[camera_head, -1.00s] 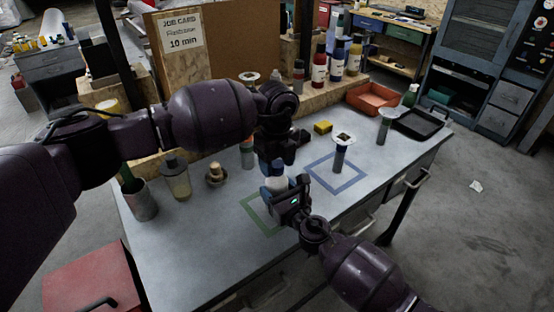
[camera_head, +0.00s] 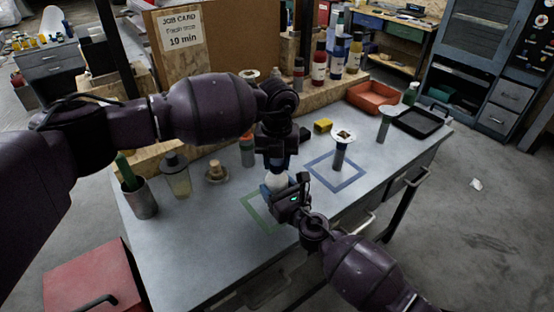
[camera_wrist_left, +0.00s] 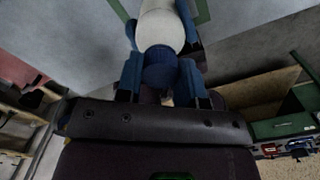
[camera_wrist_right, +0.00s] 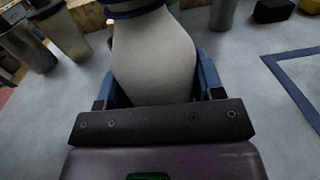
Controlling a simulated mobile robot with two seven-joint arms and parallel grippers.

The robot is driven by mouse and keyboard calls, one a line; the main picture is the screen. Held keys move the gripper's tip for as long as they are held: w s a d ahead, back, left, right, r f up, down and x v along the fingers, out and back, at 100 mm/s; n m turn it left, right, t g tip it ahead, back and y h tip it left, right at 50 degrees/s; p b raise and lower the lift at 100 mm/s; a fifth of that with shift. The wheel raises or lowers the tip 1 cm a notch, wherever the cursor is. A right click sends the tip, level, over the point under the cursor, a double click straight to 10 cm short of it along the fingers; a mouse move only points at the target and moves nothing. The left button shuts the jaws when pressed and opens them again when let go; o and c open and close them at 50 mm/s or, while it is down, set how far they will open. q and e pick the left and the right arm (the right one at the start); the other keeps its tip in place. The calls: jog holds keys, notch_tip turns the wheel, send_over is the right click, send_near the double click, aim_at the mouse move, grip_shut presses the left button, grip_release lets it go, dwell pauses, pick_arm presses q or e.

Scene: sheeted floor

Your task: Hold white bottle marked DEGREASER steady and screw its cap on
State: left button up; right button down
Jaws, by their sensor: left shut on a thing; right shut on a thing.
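The white bottle (camera_head: 277,181) stands upright at the green square outline on the table; no lettering on it can be read. Its pale body fills the right wrist view (camera_wrist_right: 152,62). My right gripper (camera_head: 273,188) is shut on the body from the front, with blue fingers on both sides. My left gripper (camera_head: 277,167) points down from above and is shut on the dark blue cap (camera_wrist_left: 160,68), which is in line with the bottle's top. The fingers hide the cap in the head view. I cannot tell how deep the cap sits on the neck.
A metal cup (camera_head: 142,199), a yellowish jar (camera_head: 176,178) and a small tan-topped item (camera_head: 215,172) stand left of the bottle. An orange tray (camera_head: 373,98) and black tray (camera_head: 421,122) lie at the far right. The front table is clear.

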pick_arm(q)
jog(key=m, duration=0.5)
jog(key=shift+m, duration=0.4)
jog(key=m, duration=0.5)
jog(key=shift+m, duration=0.3)
jog(key=m, duration=0.5)
jog(key=shift+m, duration=0.3)
jog(key=m, duration=0.6)
jog(key=o, duration=1.1)
jog(key=shift+f, duration=0.1)
notch_tip(320, 180, up, 12)
jog(key=shift+r, duration=0.1)
